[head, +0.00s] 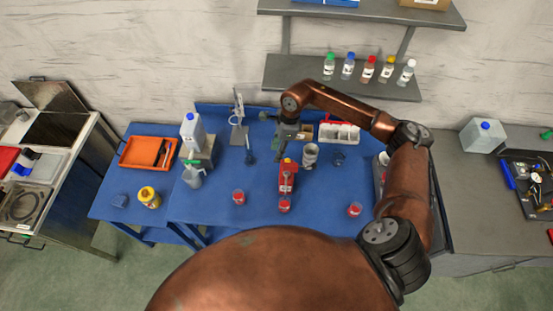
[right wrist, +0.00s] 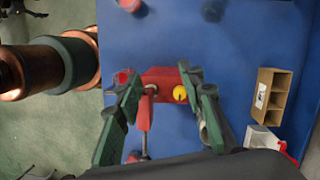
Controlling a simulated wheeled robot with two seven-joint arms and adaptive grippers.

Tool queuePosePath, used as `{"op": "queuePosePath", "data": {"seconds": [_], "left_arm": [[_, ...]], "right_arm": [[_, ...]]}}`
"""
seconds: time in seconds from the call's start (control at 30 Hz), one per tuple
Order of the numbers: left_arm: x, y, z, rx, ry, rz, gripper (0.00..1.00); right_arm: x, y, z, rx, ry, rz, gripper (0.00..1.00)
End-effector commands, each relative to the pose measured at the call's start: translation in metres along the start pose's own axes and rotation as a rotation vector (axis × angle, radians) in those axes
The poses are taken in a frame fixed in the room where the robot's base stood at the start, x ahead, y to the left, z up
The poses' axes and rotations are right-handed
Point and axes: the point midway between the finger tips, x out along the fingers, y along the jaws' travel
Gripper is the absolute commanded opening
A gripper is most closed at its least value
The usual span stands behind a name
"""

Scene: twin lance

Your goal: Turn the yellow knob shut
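A red device (head: 286,184) stands upright on the blue table. Its yellow knob (head: 288,160) shows at its top. My right gripper (head: 279,150) reaches down from above, just behind the device. In the right wrist view, the green fingers of the right gripper (right wrist: 162,78) are spread apart. The red body (right wrist: 160,78) and the round yellow knob (right wrist: 180,93) lie between them in the picture, with the knob nearer the right finger. I cannot tell whether a finger touches the knob. My left gripper is in neither view.
Red-lidded jars (head: 238,197) stand around the device. A grey cup (head: 310,154) stands close on its right. A ring stand (head: 238,124) and a white rack (head: 340,132) are behind. An orange tray (head: 147,152) lies at left. A shelf (head: 342,78) with bottles hangs above.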

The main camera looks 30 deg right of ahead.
Motion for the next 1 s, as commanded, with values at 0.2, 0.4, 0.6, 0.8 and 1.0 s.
{"op": "queuePosePath", "data": {"seconds": [0.2, 0.4, 0.6, 0.8, 1.0], "left_arm": [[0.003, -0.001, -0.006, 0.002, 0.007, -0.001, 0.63], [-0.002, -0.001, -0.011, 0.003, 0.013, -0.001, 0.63], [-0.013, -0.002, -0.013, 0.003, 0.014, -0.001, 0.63], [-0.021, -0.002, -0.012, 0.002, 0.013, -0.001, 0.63], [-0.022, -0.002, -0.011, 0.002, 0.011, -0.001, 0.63]], "right_arm": [[-0.006, -0.013, -0.045, -0.113, 0.208, -0.040, 0.36], [0.011, -0.013, -0.057, -0.138, 0.242, -0.029, 0.36], [0.041, -0.014, -0.063, -0.136, 0.240, -0.029, 0.36], [0.065, -0.016, -0.068, -0.138, 0.237, -0.031, 0.36], [0.074, -0.017, -0.071, -0.138, 0.239, -0.032, 0.36]]}}
